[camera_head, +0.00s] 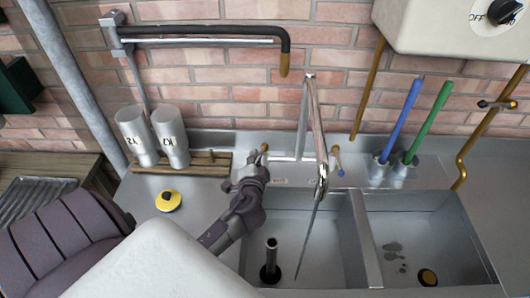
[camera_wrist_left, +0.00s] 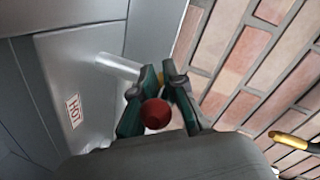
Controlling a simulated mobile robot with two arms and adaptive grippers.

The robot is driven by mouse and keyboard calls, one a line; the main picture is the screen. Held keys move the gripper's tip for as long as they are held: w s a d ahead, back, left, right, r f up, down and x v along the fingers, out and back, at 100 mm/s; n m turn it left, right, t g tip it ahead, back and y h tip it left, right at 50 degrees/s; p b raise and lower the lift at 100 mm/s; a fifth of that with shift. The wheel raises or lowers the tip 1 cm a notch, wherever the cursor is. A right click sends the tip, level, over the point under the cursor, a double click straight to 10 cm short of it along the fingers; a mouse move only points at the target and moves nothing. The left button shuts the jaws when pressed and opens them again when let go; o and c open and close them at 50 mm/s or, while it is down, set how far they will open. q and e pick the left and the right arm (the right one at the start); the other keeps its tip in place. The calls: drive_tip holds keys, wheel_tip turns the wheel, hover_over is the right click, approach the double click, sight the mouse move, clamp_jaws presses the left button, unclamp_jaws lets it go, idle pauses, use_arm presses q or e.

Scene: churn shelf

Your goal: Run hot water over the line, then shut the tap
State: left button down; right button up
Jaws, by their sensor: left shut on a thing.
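My left gripper (camera_head: 259,161) is shut on the hot tap handle (camera_head: 264,148) at the back left of the sink. In the left wrist view the handle's red end (camera_wrist_left: 156,113) sits between the two green-lined fingers (camera_wrist_left: 158,95), with a HOT label (camera_wrist_left: 74,111) beside it. The tall metal spout (camera_head: 316,125) hangs over the left basin (camera_head: 335,230). A thin grey streak (camera_head: 307,240) runs from below the spout to the basin floor; it looks like water, but I cannot be certain. I cannot make out which thing is the line. My right gripper is out of view.
A blue-marked tap handle (camera_head: 337,160) stands right of the spout. A dark upright pipe (camera_head: 270,262) stands in the left basin. Blue (camera_head: 401,120) and green (camera_head: 430,122) brushes stand behind the right basin (camera_head: 450,225). Two metal cups (camera_head: 171,137) stand left.

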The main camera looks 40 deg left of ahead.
use_arm(q)
drive_tip(key=m+h, duration=0.1)
drive_tip(key=a+m+t+h, duration=0.1)
drive_tip(key=h, duration=0.1)
drive_tip(key=a+m+t+h+p, duration=0.1)
drive_tip(key=shift+m+h, duration=0.4)
drive_tip(key=m+h, duration=0.1)
drive_tip(key=a+m+h, duration=0.1)
drive_tip(key=h, duration=0.1)
drive_tip(key=shift+w+a+m+t+h, duration=0.1)
drive_tip(key=shift+w+m+t+h, duration=0.1)
drive_tip(key=shift+m+t+h, duration=0.1)
drive_tip(key=m+h, duration=0.1)
drive_tip(key=a+m+h+b, duration=0.1)
drive_tip(key=h, duration=0.1)
drive_tip(key=shift+w+f, duration=0.1)
drive_tip(key=shift+w, duration=0.25)
drive_tip(key=shift+w+a+m+g+h+b, duration=0.2)
drive_tip(key=shift+m+h+b, duration=0.15)
drive_tip(key=shift+m+h, duration=0.4)
drive_tip(key=shift+w+a+m+g+h+b, duration=0.1)
drive_tip(key=shift+w+m+g+h+b, duration=0.15)
drive_tip(key=shift+m+h, duration=0.45)
drive_tip(key=shift+s+h, duration=0.1)
drive_tip(key=shift+h, duration=0.15)
drive_tip(key=c, duration=1.2)
unclamp_jaws()
drive_tip(key=shift+s, duration=0.1)
